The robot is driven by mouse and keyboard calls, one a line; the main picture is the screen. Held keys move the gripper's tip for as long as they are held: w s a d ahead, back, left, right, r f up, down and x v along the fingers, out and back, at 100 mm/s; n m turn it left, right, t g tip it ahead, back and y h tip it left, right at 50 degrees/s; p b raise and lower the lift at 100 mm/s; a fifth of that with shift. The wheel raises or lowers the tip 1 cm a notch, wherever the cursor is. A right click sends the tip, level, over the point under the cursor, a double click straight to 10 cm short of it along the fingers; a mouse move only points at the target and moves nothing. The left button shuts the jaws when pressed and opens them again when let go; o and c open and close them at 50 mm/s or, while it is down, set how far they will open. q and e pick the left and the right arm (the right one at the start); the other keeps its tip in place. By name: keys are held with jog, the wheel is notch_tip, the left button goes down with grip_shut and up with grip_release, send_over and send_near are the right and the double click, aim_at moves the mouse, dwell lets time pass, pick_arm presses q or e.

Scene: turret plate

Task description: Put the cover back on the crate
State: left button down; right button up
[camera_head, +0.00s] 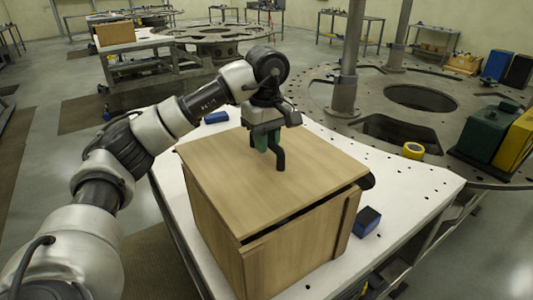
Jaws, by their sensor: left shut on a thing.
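The wooden crate (300,252) stands on a white table. Its flat wooden cover (235,185) lies over the top. A dark gap shows between the cover's front right edge and the crate wall, so the cover is not flush there. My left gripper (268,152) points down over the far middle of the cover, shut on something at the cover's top. The held part is mostly hidden by the fingers; it seems to be a grip on the cover. My right gripper does not show.
The white table (410,182) has free room right of the crate. A blue block (367,221) sits close to the crate's right side. A yellow roll (413,150) and green and yellow cases (487,130) are at the right. Another blue item (216,117) lies behind the crate.

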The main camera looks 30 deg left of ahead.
aim_at(266, 157)
pick_arm(q)
jog(key=shift+f, duration=0.3)
notch_tip(266, 157, down, 2)
jog(key=shift+f+p, duration=0.15)
jog(key=shift+p, duration=0.65)
jog(key=shift+a+f, duration=0.1)
jog(key=shift+f, duration=0.35)
jog(key=c, duration=1)
grip_release()
jog(key=shift+s+f, duration=0.1)
jog(key=shift+c, duration=0.2)
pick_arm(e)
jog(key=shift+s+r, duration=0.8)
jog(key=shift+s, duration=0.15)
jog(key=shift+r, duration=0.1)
